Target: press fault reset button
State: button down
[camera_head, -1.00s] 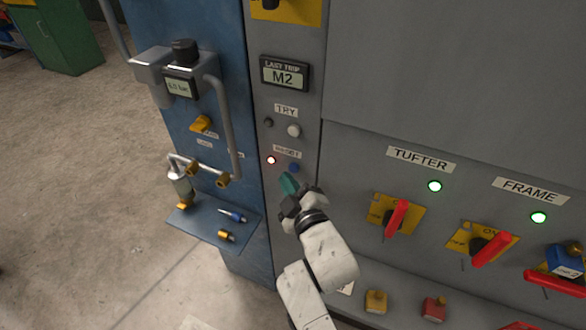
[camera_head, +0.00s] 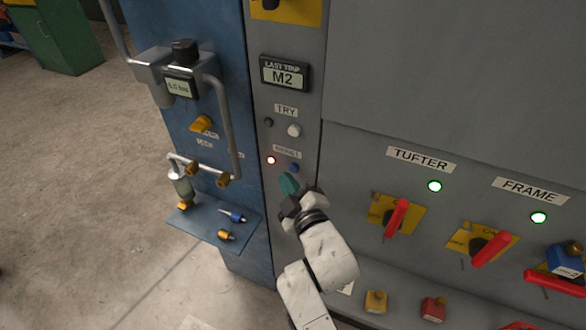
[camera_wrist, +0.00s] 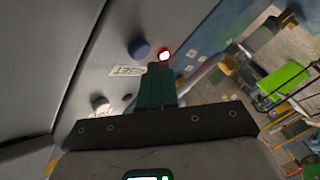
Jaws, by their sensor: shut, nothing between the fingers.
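The blue reset button (camera_head: 294,168) sits on the narrow grey panel under a small white label (camera_head: 287,152). A lit red lamp (camera_head: 271,160) is just left of it. In the wrist view the blue button (camera_wrist: 139,48) and the glowing red lamp (camera_wrist: 165,56) lie beyond the fingertips. My gripper (camera_head: 288,184) is shut and empty, with its green fingers just below the button in the head view. In the wrist view the fingers (camera_wrist: 158,84) point between button and lamp. I cannot tell whether the tips touch the panel.
A white TRY button (camera_head: 294,130) and a LAST TRIP display (camera_head: 284,74) reading M2 are above. Red-handled switches (camera_head: 397,218) are on the right. Pipes (camera_head: 222,130) and a small blue shelf (camera_head: 215,226) stick out on the left.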

jog(key=shift+w+r, duration=0.1)
jog(key=shift+w+d, duration=0.2)
jog(key=shift+w, duration=0.1)
jog(key=shift+w+d+p, duration=0.1)
jog(key=shift+w+p, duration=0.35)
jog(key=shift+p, duration=0.05)
dwell(0.7)
jog(key=shift+s, duration=0.1)
jog(key=shift+s+a+b, duration=0.25)
jog(key=shift+s+b, duration=0.1)
jog(key=shift+s, duration=0.4)
jog(key=s+b, duration=0.1)
jog(key=s+a, duration=0.1)
jog(key=s, duration=0.1)
jog(key=s+b, duration=0.1)
jog(key=shift+s+a+b, duration=0.35)
jog(key=shift+s, duration=0.05)
